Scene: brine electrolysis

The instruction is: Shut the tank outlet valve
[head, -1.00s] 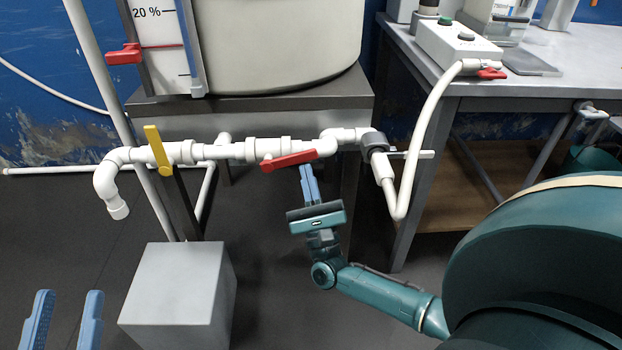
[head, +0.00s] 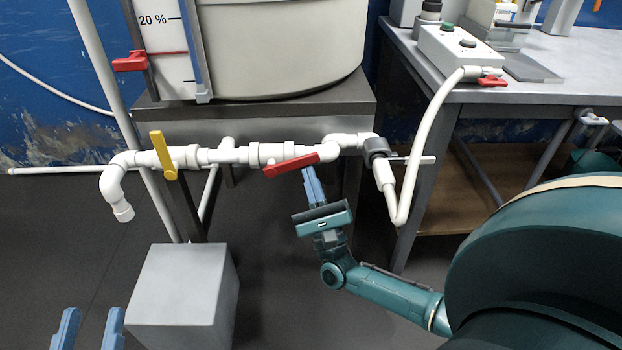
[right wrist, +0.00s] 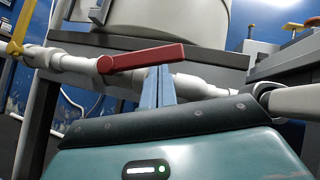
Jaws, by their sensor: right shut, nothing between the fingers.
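A white pipe (head: 230,155) runs across the front of the tank (head: 285,45). It carries a valve with a red lever (head: 291,165), lying nearly along the pipe with its free end to the right. The lever also shows in the right wrist view (right wrist: 143,57). A yellow lever (head: 163,155) stands across the pipe further left. My right gripper (head: 308,172) is shut and empty. Its fingertips are just below the red lever's free end; I cannot tell whether they touch. My left gripper (head: 90,313) is open and empty at the bottom left, partly out of frame.
A grey block (head: 182,290) stands on the floor below the pipe. A grey bench (head: 450,90) at the right holds a white control box (head: 460,48).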

